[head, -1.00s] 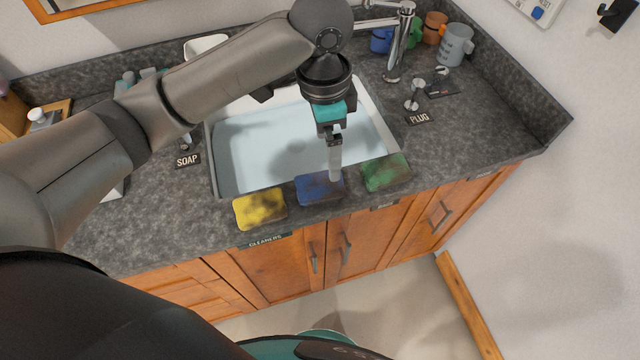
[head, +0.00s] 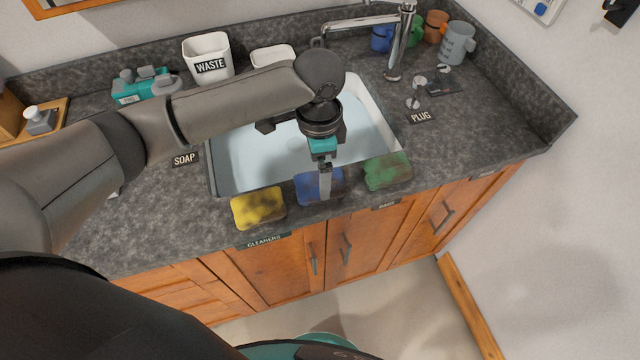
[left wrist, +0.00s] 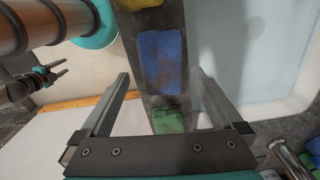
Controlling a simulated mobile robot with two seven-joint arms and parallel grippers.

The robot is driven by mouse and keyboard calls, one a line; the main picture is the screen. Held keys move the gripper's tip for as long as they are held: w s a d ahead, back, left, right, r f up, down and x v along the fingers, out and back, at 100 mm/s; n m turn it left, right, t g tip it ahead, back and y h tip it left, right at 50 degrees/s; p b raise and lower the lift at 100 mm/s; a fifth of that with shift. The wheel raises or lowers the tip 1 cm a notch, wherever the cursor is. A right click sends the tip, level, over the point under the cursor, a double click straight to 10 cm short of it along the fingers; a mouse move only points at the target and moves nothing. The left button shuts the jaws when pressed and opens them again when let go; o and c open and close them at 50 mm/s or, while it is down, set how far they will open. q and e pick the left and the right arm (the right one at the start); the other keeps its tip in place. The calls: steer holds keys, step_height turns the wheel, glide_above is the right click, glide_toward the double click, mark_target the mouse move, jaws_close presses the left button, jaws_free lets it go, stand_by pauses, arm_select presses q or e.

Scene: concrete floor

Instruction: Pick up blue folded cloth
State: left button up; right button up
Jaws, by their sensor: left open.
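The blue folded cloth (head: 308,187) lies flat on the counter's front strip, between a yellow cloth (head: 259,208) and a green cloth (head: 388,171). It has dark stains. My left gripper (head: 325,196) is directly above it, pointing down, and hides part of it in the head view. In the left wrist view the blue cloth (left wrist: 162,62) shows between the two spread fingers of my left gripper (left wrist: 163,78), which is open and empty. What looks like my right gripper (left wrist: 58,72) shows small at the left of the left wrist view.
The sink (head: 245,160) lies right behind the cloths, with the faucet (head: 398,50) and several mugs (head: 458,43) beyond. A waste bin (head: 208,57) stands behind my left arm. Wooden cabinet doors (head: 275,262) drop away below the counter's front edge.

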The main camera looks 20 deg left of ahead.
mark_target(318, 182)
arm_select(q)
steer(key=f, duration=0.4)
steer(key=shift+a+f+b, duration=0.25)
steer(key=shift+b, duration=0.1)
steer(key=shift+c, duration=0.2)
steer(key=c, duration=1.3)
steer(key=shift+r, duration=0.15)
